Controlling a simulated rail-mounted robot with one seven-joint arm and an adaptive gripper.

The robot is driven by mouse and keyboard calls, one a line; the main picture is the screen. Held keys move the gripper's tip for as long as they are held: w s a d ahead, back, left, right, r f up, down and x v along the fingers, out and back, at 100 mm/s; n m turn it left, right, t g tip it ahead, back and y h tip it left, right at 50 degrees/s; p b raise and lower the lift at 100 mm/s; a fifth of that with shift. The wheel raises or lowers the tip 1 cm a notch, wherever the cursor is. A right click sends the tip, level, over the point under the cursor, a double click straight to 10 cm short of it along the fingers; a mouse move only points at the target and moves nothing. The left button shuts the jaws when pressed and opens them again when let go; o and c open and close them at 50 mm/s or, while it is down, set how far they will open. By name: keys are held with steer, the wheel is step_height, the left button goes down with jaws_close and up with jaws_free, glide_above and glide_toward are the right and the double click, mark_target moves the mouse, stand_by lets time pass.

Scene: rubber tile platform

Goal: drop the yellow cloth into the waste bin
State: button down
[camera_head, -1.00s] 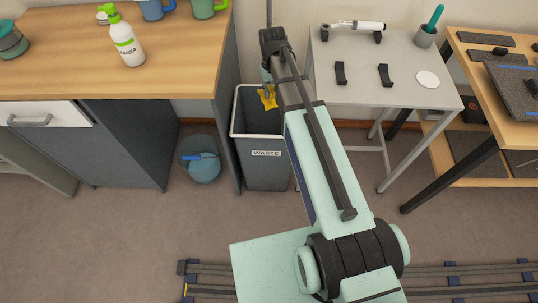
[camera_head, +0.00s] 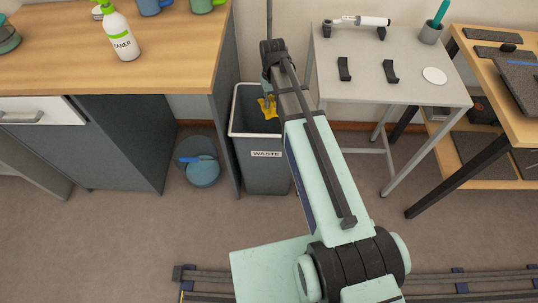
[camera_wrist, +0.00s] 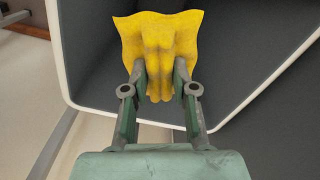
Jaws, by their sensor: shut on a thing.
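The yellow cloth (camera_wrist: 158,40) is pinched between the fingers of my gripper (camera_wrist: 159,80) in the wrist view. It hangs bunched between them and spreads wider beyond the tips. In the head view the cloth (camera_head: 267,106) shows at the mouth of the grey waste bin (camera_head: 266,175), labelled WASTE. My arm hides the bin's right upper part and most of my gripper there. In the wrist view the bin's pale rim (camera_wrist: 62,85) runs around the cloth, with the dark inside behind it. I cannot tell how far below the rim the cloth hangs.
A grey table (camera_head: 385,85) with a white-handled tool (camera_head: 362,21) stands to the right.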

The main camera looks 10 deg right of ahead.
steer(key=c, duration=0.8)
jaws_free()
steer(key=shift+c, duration=0.2)
steer(key=shift+r, duration=0.1)
step_height(320, 180, up, 12)
steer(key=s+f+g+p, duration=0.2)
steer(key=s+f+p, duration=0.1)
steer(key=s+f, duration=0.8)
steer(key=s+f+m+g+p, duration=0.1)
steer(key=s+f+g+p, duration=0.1)
steer(key=s+f, duration=0.9)
steer(key=s+f+g+p, duration=0.2)
steer(key=s+f+p, duration=0.3)
steer(key=s, duration=1.8)
step_height(320, 180, down, 6)
steer(key=shift+r+g, duration=0.1)
steer(key=shift+g, duration=0.3)
